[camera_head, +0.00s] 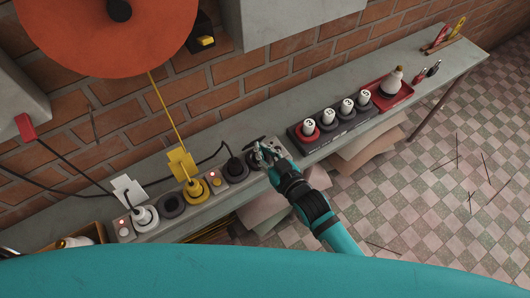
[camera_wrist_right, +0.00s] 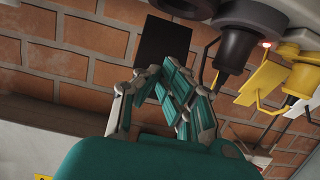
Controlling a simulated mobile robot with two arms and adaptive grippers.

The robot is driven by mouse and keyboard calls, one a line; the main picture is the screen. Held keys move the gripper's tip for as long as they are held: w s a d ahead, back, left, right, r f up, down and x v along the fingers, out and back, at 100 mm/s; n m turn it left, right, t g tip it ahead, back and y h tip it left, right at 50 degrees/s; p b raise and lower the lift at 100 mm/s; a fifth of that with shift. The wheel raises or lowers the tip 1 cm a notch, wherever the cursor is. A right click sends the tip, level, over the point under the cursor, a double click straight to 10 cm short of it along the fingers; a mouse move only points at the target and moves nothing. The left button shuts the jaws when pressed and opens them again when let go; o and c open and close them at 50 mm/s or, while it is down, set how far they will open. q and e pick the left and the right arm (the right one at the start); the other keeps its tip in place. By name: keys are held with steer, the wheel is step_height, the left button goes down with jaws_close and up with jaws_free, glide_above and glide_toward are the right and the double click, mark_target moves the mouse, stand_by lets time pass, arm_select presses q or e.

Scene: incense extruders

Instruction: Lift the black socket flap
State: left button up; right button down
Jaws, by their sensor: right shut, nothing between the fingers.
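The black socket flap shows in the right wrist view as a flat dark square (camera_wrist_right: 165,48), just beyond my right gripper's fingers (camera_wrist_right: 163,72). In the head view a thin dark edge by the fingers (camera_head: 254,141) looks like the flap, seen nearly edge-on. My right gripper (camera_head: 264,154) is shut and empty at the right end of the grey socket strip (camera_head: 207,210). It covers the socket there, and I cannot tell whether the fingers touch the flap. My left gripper is out of view.
Left of my gripper, the strip carries a black plug (camera_head: 235,168), a yellow plug (camera_head: 194,189) and a white plug (camera_head: 144,216), with cords. To the right stand several white-capped bottles in a dark rack (camera_head: 322,138) and a red tray (camera_head: 402,94). The brick wall is behind.

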mark_target(258, 140)
steer(key=shift+w+a+r, duration=0.3)
steer(key=shift+w+r, duration=0.05)
steer(key=shift+r, duration=0.1)
steer(key=shift+w, duration=0.1)
steer(key=shift+w+a+r+p, duration=0.2)
steer(key=shift+w+a, duration=0.25)
steer(key=shift+w, duration=0.15)
steer(key=shift+w+a+r+p, duration=0.2)
steer(key=shift+w+a, duration=0.25)
steer(key=shift+w, duration=0.25)
steer(key=shift+w+a+b, duration=0.45)
steer(key=shift+w+a, duration=0.25)
steer(key=shift+w, duration=0.15)
